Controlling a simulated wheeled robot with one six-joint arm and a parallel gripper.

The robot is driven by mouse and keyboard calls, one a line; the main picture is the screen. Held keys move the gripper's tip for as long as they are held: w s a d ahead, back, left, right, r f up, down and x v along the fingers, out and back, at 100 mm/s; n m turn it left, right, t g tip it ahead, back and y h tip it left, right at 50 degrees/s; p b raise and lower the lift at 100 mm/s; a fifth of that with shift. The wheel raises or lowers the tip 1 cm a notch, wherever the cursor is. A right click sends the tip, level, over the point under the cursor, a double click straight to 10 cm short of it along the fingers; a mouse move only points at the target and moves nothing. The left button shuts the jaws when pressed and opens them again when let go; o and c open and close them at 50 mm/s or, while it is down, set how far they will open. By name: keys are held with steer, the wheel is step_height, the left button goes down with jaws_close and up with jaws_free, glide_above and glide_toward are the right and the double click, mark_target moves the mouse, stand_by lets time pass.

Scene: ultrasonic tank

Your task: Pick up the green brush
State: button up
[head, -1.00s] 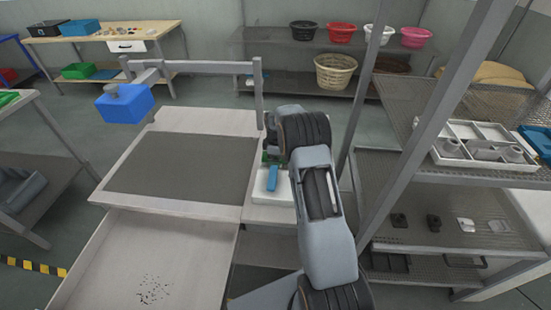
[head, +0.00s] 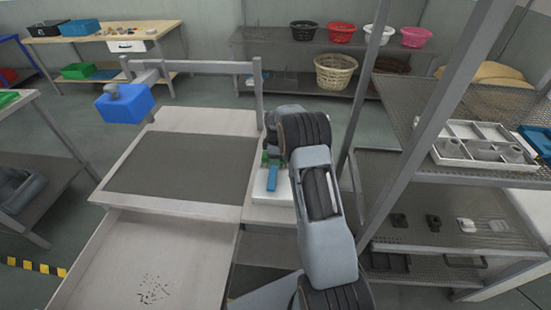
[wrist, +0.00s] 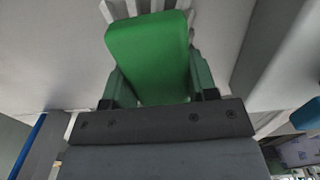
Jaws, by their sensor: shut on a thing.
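The green brush (wrist: 150,55) fills the middle of the wrist view, between the two fingers of my gripper (wrist: 155,85). The fingers are shut on it. In the head view only a small green patch of the brush (head: 265,157) shows beside my arm, just above a blue item (head: 272,181). Most of my gripper is hidden behind my arm there. I cannot tell from these frames whether the brush touches the surface under it.
The blue item lies on a white tray (head: 262,197) beside a dark mat (head: 180,167) on the bench. An open drawer-like tray (head: 190,235) is in front. A metal rack (head: 400,185) with parts stands at right. A blue box (head: 125,105) sits at back left.

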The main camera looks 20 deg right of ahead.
steer(key=shift+r, duration=0.5)
step_height(320, 180, up, 2)
steer(key=shift+r+b, duration=0.2)
steer(key=shift+b, duration=0.15)
steer(key=s+a+r+b, duration=0.3)
steer(key=s+r, duration=0.6)
steer(key=s, duration=0.4)
steer(key=shift+s+a+r, duration=0.2)
steer(key=shift+s+r, duration=0.1)
steer(key=o, duration=0.3)
steer(key=shift+c, duration=0.9)
